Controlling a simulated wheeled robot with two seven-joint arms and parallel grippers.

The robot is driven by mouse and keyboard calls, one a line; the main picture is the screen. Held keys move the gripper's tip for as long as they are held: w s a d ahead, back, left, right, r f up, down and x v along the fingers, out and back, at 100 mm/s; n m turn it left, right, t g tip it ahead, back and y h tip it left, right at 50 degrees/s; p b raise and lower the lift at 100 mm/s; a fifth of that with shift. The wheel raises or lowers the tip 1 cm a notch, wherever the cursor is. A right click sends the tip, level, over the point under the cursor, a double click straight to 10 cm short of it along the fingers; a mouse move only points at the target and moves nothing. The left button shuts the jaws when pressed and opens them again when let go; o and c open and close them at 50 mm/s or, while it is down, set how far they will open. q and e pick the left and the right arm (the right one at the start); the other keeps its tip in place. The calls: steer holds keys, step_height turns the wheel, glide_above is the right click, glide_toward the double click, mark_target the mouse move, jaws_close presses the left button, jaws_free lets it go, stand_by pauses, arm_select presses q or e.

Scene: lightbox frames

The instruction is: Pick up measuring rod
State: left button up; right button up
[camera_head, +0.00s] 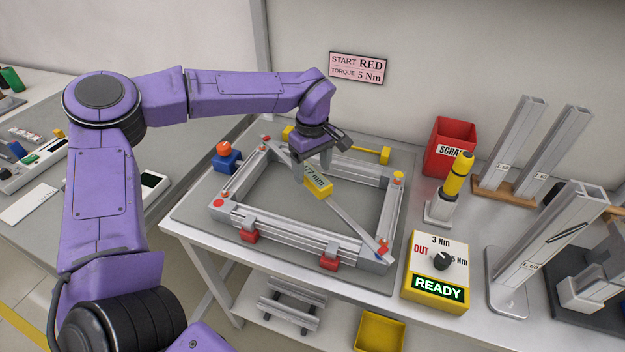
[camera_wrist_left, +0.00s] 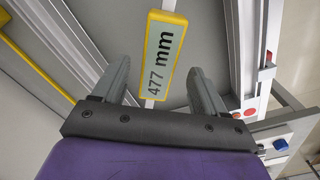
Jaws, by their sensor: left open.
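The measuring rod (camera_head: 347,216) is a thin grey bar with a yellow-framed display box. It lies diagonally across a rectangular aluminium frame (camera_head: 300,244) on the bench. In the left wrist view its display (camera_wrist_left: 161,62) reads 477 mm. My left gripper (camera_head: 313,170) is over the rod, beside the display box, pointing down. Its two fingers are apart, and the display shows between them in the wrist view; I cannot tell how much height separates them. The fingers partly hide the rod in the head view. My right gripper is not in view.
A yellow-handled bar (camera_head: 372,153) lies behind the frame. A red scrap bin (camera_head: 449,146), a yellow-topped tool (camera_head: 457,180) and a yellow torque box (camera_head: 436,275) reading READY stand to the right. Upright profiles (camera_head: 510,150) stand beyond. Red clamps (camera_head: 249,236) edge the frame's front.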

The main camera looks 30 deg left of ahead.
mark_target(315, 174)
arm_select(q)
steer(key=f, duration=0.3)
steer(key=shift+w+d+f, duration=0.2)
steer(key=shift+w, duration=0.05)
steer(key=shift+a+f, duration=0.1)
steer(key=shift+f, duration=0.2)
steer(key=shift+s+a, duration=0.1)
steer(key=shift+s, duration=0.15)
steer(key=shift+w, duration=0.1)
jaws_close()
